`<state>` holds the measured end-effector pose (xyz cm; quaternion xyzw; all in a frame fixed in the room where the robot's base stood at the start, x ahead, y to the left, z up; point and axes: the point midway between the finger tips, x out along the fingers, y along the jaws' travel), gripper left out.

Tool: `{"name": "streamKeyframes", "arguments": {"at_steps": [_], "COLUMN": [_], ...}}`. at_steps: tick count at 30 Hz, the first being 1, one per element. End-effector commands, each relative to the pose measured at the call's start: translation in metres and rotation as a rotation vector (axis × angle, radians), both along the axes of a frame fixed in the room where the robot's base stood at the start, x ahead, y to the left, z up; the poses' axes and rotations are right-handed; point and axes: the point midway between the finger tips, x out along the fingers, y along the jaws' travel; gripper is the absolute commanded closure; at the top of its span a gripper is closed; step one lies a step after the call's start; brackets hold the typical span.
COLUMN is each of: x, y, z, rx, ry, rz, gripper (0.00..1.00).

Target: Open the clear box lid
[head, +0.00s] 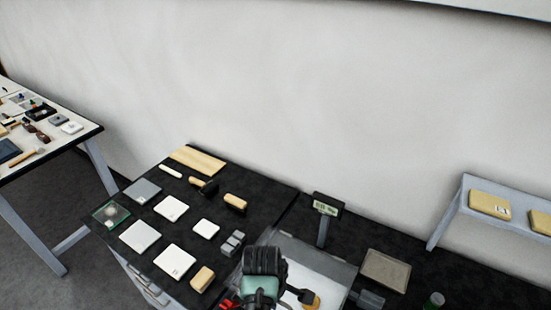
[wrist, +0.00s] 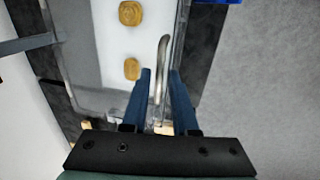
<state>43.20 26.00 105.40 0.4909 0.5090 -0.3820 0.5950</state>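The clear box (head: 325,258) stands on the dark counter, partly hidden by my arm in the head view. In the wrist view the clear lid (wrist: 85,62) spans a pale interior with two gold pieces (wrist: 131,68) in it. A curved metal handle (wrist: 162,55) rises at the lid's edge. My gripper (wrist: 161,75) has its two blue fingers apart, on either side of the handle's near part, with a gap visible between them. Whether either finger touches the handle is unclear. In the head view my gripper (head: 303,296) is over the box, its fingers small and dark.
A scale with a display (head: 327,206) stands behind the box. A grey-beige tray (head: 386,270) lies to its right. White pads, brushes and blocks cover the counter at left. A raised shelf (head: 463,204) is at far right.

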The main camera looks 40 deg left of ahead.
Motion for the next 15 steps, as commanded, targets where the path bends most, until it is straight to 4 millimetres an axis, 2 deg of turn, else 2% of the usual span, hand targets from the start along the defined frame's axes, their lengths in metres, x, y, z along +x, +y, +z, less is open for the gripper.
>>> {"name": "streamKeyframes", "arguments": {"at_steps": [1, 4, 15], "x": [0.0001, 0.0001, -0.0002], "y": [0.0, 0.0, -0.0001], "z": [0.0002, 0.0002, 0.0003], "rx": [0.0, 0.0, 0.0], "ry": [0.0, 0.0, 0.001], "rz": [0.0, 0.0, 0.0], "gripper": [0.83, 1.0, 1.0]}}
